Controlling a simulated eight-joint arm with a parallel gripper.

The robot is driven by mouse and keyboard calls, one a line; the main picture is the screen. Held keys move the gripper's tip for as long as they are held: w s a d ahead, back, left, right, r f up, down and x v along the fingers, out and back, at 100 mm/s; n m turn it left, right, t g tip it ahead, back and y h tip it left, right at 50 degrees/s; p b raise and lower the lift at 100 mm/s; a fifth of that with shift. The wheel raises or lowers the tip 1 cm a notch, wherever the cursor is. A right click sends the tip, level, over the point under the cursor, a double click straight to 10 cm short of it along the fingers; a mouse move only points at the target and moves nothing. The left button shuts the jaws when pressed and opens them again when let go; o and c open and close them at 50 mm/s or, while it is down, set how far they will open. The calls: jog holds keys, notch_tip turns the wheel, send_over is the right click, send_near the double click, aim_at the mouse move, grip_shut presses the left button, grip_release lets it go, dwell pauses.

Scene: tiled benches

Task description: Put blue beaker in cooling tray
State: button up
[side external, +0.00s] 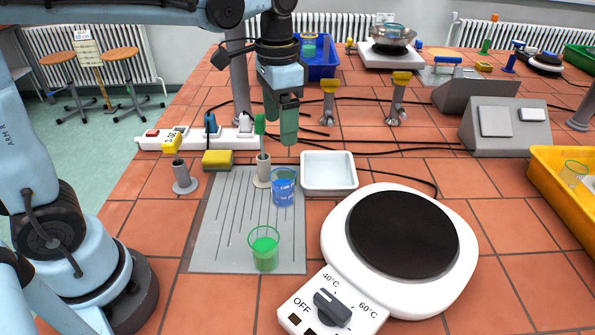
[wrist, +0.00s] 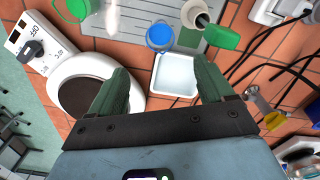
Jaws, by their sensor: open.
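The blue beaker (side external: 284,192) stands upright at the right edge of the grey ribbed mat (side external: 230,225); it also shows at the top of the wrist view (wrist: 160,38). The cooling tray, a shallow white tray (side external: 328,174), sits just right of the beaker on the tiles and looks empty; in the wrist view it shows (wrist: 175,75) between my fingers. My gripper (side external: 283,132) is open and empty, above and behind the beaker, fingers pointing down. The wrist view shows both green fingers (wrist: 160,82) apart.
A green beaker (side external: 265,252) stands on the mat in front. A white hot plate (side external: 337,225) is right of it. A green-handled tap post (side external: 262,172) stands close behind the blue beaker. A power strip (side external: 195,137) and yellow sponge (side external: 217,160) lie behind left.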

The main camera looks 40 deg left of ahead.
aim_at(283, 188)
notch_tip(283, 188, down, 17)
dwell(1.0)
jog(key=shift+c, duration=0.5)
jog(key=c, duration=1.1)
jog(key=shift+r, duration=0.1)
jog(key=shift+c, duration=0.2)
